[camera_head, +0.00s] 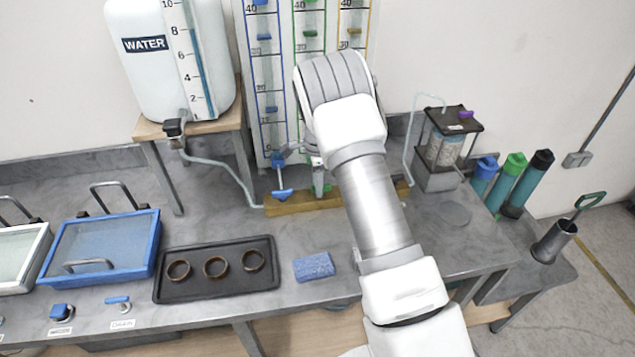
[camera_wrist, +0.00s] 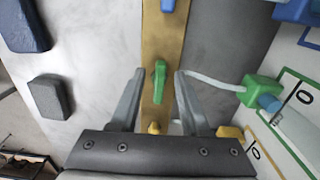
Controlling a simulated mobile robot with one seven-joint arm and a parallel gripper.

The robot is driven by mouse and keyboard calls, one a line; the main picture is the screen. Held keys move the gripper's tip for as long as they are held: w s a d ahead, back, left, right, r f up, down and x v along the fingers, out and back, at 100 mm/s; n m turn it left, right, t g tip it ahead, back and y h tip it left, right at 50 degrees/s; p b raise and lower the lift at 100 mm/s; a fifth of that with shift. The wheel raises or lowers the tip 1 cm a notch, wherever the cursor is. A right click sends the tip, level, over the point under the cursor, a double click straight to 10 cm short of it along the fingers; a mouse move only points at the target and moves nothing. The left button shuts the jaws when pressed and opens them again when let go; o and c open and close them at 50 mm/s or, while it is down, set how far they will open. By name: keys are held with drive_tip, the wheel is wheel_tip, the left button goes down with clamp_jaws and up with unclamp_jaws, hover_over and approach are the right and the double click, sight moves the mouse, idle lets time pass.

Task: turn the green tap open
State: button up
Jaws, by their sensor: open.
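The green tap (camera_wrist: 159,82) shows in the wrist view as a narrow green handle on a wooden strip (camera_wrist: 160,40). Its long side lies roughly along the strip. My gripper (camera_wrist: 160,74) is open, with one finger on each side of the green handle. I see no finger touching it, and the height gap is hard to judge. In the head view a little of the green tap (camera_head: 318,181) shows beside my arm, which hides most of the gripper.
A blue tap (camera_wrist: 168,5) and a yellow tap (camera_wrist: 154,128) sit on the same strip. A pale hose runs to a green fitting (camera_wrist: 262,91). The scaled panel (camera_head: 270,100) stands behind. A dark tray (camera_head: 220,283) and blue sponge (camera_head: 314,266) lie in front.

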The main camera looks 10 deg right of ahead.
drive_tip(key=shift+c, duration=0.2)
clamp_jaws()
idle(0.3)
drive_tip(key=n+b, duration=0.2)
drive_tip(key=n, duration=0.1)
drive_tip(key=shift+s+f+n+b, duration=0.1)
drive_tip(key=shift+f+n+b, duration=0.05)
drive_tip(key=shift+n+b, duration=0.15)
drive_tip(key=n, duration=0.1)
drive_tip(key=n+b, duration=0.1)
drive_tip(key=n, duration=0.1)
drive_tip(key=n+b, duration=0.1)
drive_tip(key=n, duration=0.1)
drive_tip(key=shift+s+d, duration=0.2)
drive_tip(key=shift+s, duration=0.05)
drive_tip(key=n+b, duration=0.1)
drive_tip(key=n, duration=0.4)
drive_tip(key=shift+s+d+b, duration=0.1)
drive_tip(key=shift+d+b, duration=0.05)
drive_tip(key=shift+b, duration=0.25)
drive_tip(key=shift+d+r+n+b, duration=0.1)
drive_tip(key=shift+n+b, duration=0.1)
drive_tip(key=shift+n, duration=0.9)
drive_tip(key=shift+d+r+n+b, duration=0.1)
drive_tip(key=shift+n+b, duration=0.05)
drive_tip(key=shift+n, duration=0.95)
